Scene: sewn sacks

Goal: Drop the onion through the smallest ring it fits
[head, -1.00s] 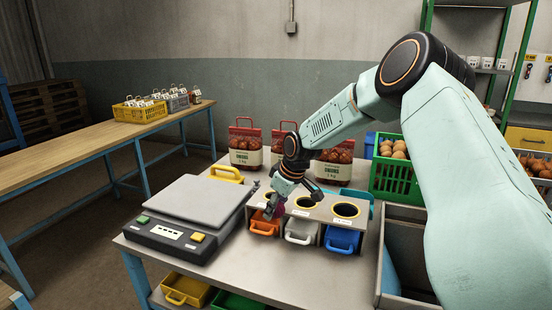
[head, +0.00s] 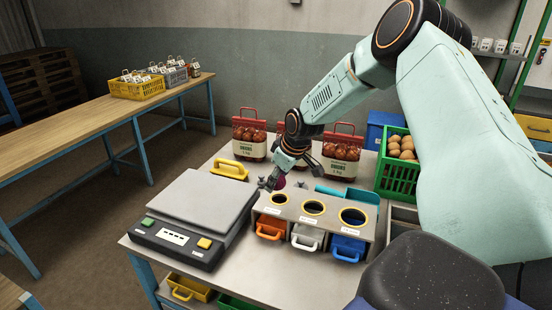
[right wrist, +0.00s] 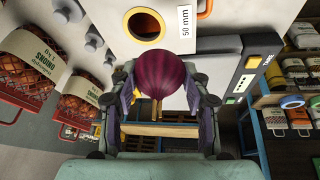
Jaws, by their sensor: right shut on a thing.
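A purple-red onion (right wrist: 165,70) is held between the fingers of my right gripper (right wrist: 160,95) in the right wrist view. In the head view the onion (head: 281,182) is partly hidden by the right gripper (head: 273,183), at the back edge of the ring stand. The stand (head: 333,223) has three yellow-rimmed rings growing from left to right: a small ring (head: 278,198), a middle ring (head: 313,207) and a large ring (head: 353,217). The right wrist view shows one ring (right wrist: 146,25) beside a "50 mm" label (right wrist: 186,25). My left gripper is out of view.
Orange (head: 270,229), white (head: 307,238) and blue (head: 347,249) bins sit under the rings. A scale (head: 190,215) stands left of the stand. Onion sacks (head: 250,139) stand behind. A green crate of onions (head: 398,176) is at the right.

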